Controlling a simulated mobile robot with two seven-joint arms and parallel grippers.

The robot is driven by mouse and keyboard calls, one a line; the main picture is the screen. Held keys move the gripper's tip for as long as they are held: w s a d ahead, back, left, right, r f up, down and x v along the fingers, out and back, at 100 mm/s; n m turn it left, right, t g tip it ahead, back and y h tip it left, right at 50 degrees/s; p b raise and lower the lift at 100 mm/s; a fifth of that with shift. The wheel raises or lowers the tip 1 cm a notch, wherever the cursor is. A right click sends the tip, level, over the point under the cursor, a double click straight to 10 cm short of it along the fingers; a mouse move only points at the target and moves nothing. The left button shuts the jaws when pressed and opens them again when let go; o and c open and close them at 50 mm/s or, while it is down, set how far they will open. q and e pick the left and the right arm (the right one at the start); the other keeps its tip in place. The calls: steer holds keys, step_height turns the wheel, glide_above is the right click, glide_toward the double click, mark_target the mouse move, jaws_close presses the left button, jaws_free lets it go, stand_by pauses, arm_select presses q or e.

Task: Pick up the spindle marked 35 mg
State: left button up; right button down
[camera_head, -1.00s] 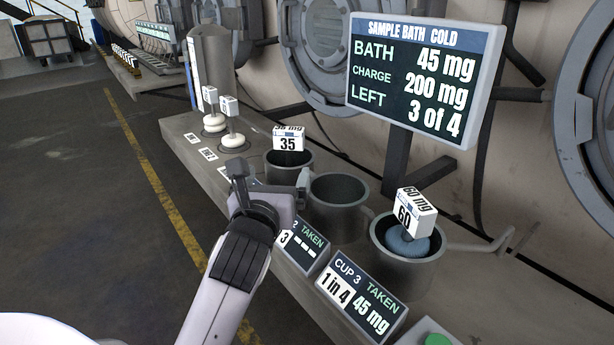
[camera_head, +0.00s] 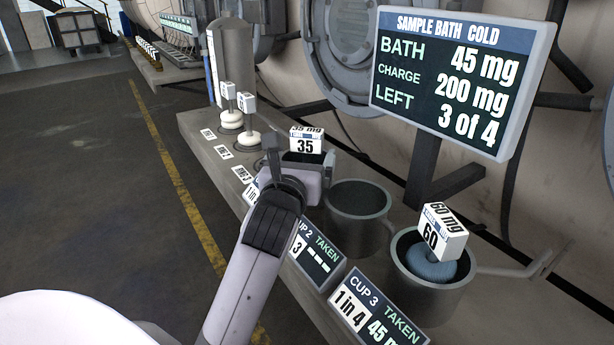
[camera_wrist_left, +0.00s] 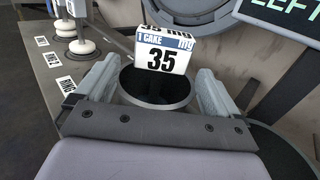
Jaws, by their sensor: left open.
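The spindle marked 35 mg (camera_head: 306,143) has a white block label on top and stands in a grey cup. In the left wrist view the spindle (camera_wrist_left: 161,55) is upright at the top centre, its dark stem going down into the cup (camera_wrist_left: 178,103). My left gripper (camera_head: 300,160) is at this cup and hides most of it in the head view. In the left wrist view my left gripper (camera_wrist_left: 156,92) is open, one finger on each side of the cup and below the label. Contact cannot be told. My right gripper is not in view.
An empty-looking cup (camera_head: 357,226) and a cup with the 60 mg spindle (camera_head: 440,235) stand to the right. Two white spindles (camera_head: 238,115) stand behind. Sign plates (camera_head: 370,310) line the bench front. A display screen (camera_head: 455,80) overhangs the right cups.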

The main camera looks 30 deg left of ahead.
mark_target(305, 149)
arm_select(q)
steer(key=shift+r+x, duration=0.2)
steer(key=shift+x, duration=1.75)
steer(key=c, duration=1.6)
steer(key=shift+r, duration=0.15)
